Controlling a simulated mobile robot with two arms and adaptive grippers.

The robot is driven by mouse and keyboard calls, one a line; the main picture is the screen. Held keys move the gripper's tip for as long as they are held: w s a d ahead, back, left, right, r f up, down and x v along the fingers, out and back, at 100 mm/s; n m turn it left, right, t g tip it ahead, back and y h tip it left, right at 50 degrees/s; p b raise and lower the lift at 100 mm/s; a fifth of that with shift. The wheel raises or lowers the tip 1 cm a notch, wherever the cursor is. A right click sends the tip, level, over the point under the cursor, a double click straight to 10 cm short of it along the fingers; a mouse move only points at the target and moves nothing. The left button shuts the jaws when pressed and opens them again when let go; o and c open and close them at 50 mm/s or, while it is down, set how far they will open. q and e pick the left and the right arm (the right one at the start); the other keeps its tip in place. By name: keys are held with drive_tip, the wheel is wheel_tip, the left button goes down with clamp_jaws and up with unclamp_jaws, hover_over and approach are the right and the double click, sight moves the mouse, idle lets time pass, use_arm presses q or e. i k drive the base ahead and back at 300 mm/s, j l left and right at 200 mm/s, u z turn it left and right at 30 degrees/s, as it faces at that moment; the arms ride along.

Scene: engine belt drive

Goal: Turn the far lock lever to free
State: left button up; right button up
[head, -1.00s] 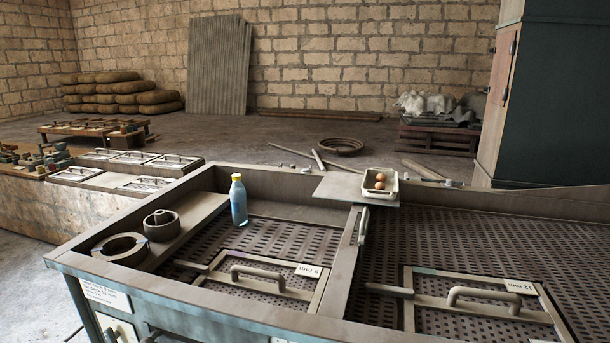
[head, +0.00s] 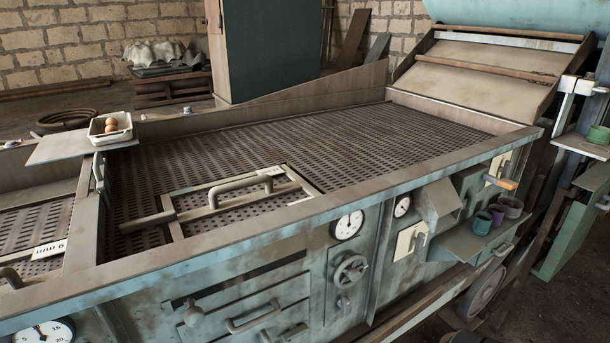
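I cannot tell for sure which part is the far lock lever. A small metal fitting (head: 187,110) sits on the machine's back rim, too small to read its position. A pale upright handle (head: 98,170) stands at the divider between the two perforated beds. A wooden-handled lever (head: 500,182) sticks out at the right end of the front side. Neither of my grippers is in view.
The blue-green machine (head: 250,262) fills the foreground, with gauges, a handwheel (head: 350,271) and drawer handles. A framed screen (head: 240,190) lies on the perforated bed. A tray with eggs (head: 110,128) rests on a board. Small cups (head: 482,223) stand on a side shelf.

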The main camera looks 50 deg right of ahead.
sight(344, 304)
drive_tip(key=z, duration=1.8)
